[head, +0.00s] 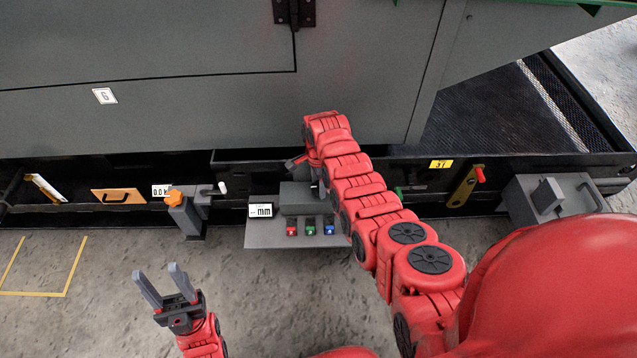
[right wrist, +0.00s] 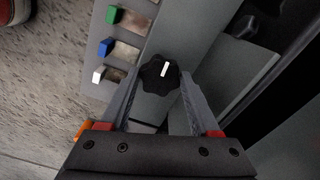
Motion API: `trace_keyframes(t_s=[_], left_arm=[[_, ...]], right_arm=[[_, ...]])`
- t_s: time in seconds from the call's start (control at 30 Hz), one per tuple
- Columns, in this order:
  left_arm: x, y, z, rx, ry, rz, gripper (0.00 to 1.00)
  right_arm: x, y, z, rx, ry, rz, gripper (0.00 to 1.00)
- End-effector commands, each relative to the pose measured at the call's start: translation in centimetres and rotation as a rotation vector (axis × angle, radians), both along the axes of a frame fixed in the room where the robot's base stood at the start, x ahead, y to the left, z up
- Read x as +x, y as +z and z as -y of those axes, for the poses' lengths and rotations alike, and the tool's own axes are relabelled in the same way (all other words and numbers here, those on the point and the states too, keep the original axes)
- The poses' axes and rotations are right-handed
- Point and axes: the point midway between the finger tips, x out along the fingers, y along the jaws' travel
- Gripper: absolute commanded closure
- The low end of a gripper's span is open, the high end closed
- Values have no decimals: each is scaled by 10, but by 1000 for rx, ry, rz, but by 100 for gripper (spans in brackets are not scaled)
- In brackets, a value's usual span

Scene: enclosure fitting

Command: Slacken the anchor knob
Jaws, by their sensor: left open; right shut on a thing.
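In the right wrist view, a black lobed knob (right wrist: 158,74) with a white pointer mark sits on a grey block. My right gripper (right wrist: 160,82) is shut on this knob, one finger on each side. In the head view my right arm reaches down to the grey panel (head: 285,236), and the arm hides the knob there. An orange lobed knob (head: 174,197) stands on a grey bracket left of the panel. I cannot tell from labels which is the anchor knob. My left gripper (head: 162,275) is open and empty above the floor, in front of the bracket.
The panel carries red (head: 292,231), green (head: 311,230) and blue (head: 329,230) buttons and an "mm" display (head: 261,210). An orange handle plate (head: 118,196) is at left. A yellow lever with a red knob (head: 466,185) and a grey box (head: 550,196) are at right.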

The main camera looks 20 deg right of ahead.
Motion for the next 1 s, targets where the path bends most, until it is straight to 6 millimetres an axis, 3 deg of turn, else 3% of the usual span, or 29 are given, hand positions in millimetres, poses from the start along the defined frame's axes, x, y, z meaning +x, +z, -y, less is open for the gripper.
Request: trace_keyframes(t_s=[0.4,1.0], left_arm=[[2,18,0,-12,-1,-10,50],[2,26,0,-12,-1,-10,50]], right_arm=[[1,4,0,-1,342,4,92],[-1,1,1,0,911,-1,92]])
